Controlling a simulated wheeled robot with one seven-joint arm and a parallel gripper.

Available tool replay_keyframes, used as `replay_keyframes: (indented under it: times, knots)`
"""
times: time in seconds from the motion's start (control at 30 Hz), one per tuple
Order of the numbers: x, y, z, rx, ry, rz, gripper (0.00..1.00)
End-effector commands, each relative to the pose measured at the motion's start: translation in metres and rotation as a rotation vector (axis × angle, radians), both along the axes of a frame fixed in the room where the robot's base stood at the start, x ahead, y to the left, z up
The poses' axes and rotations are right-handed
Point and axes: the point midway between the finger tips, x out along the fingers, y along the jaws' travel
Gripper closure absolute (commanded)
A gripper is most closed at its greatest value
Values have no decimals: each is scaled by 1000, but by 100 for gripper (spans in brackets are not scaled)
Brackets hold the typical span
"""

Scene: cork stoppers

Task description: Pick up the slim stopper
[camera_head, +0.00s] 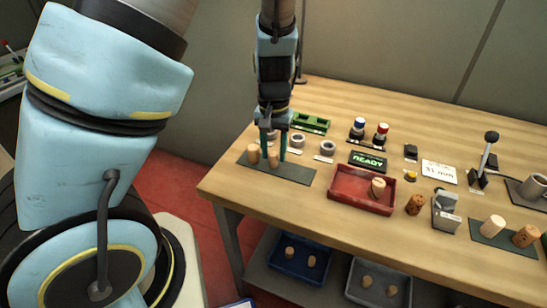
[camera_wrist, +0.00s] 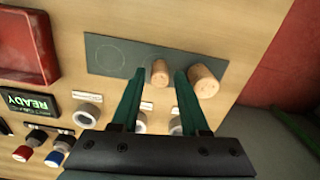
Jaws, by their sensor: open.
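The slim stopper (camera_head: 273,158) stands on a dark mat (camera_head: 296,174) at the table's left end. In the wrist view the slim stopper (camera_wrist: 159,74) appears between my fingertips, with gaps on both sides. My gripper (camera_head: 273,153) is open and points down over the mat; it also shows in the wrist view (camera_wrist: 161,72). I cannot tell exactly how far the tips reach down beside the stopper. A wider stopper (camera_head: 253,153) stands close by, just outside one finger; the wrist view shows it to the right (camera_wrist: 203,81).
A red tray (camera_head: 345,197) with a stopper in it lies to the right. Grey rings (camera_head: 327,147), a READY display (camera_head: 367,161) and a green holder (camera_head: 312,123) are near the mat. More stoppers stand on a right-hand mat (camera_head: 489,238). The mat's circled end is bare.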

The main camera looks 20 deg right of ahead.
Motion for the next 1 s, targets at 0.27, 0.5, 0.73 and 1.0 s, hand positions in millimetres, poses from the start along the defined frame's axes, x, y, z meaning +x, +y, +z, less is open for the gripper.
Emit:
replay_keyframes:
  times: [0.27, 0.5, 0.73, 1.0]
  knots:
    - [0, 0, -20, -1, 1, 2, 55]
    - [0, 0, -19, -1, 1, 1, 65]
    - [0, 0, -19, -1, 1, 1, 91]
    - [0, 0, -19, -1, 1, 1, 100]
